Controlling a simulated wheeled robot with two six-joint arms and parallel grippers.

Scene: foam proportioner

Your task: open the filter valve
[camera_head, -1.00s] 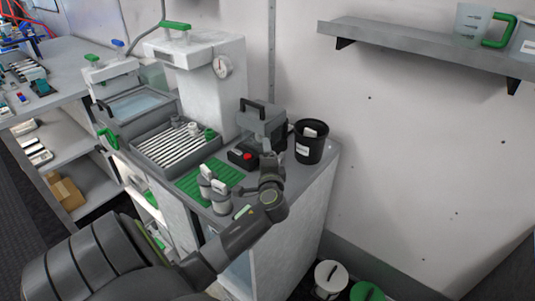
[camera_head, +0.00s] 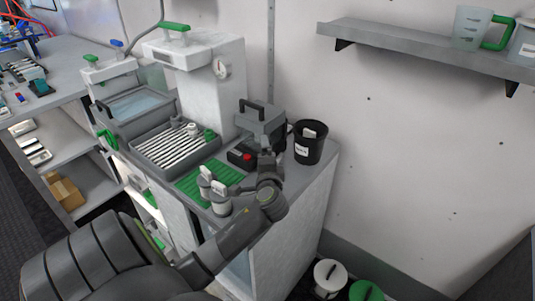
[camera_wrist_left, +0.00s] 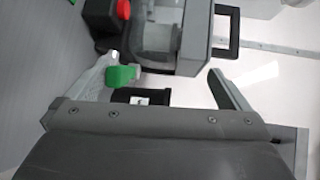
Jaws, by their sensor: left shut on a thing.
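My left gripper (camera_head: 267,163) is at the front of the grey pump unit (camera_head: 260,124), beside the black bin. In the left wrist view, one finger of my left gripper (camera_wrist_left: 160,88) lies against a small green handle (camera_wrist_left: 121,77), apparently the filter valve handle. The valve body is mostly hidden. In the head view the handle is hidden behind my gripper and wrist. My right gripper is not in view.
A black control box with a red button (camera_head: 247,156) is just left of my gripper. The labelled black bin (camera_head: 309,145) stands close on the right.

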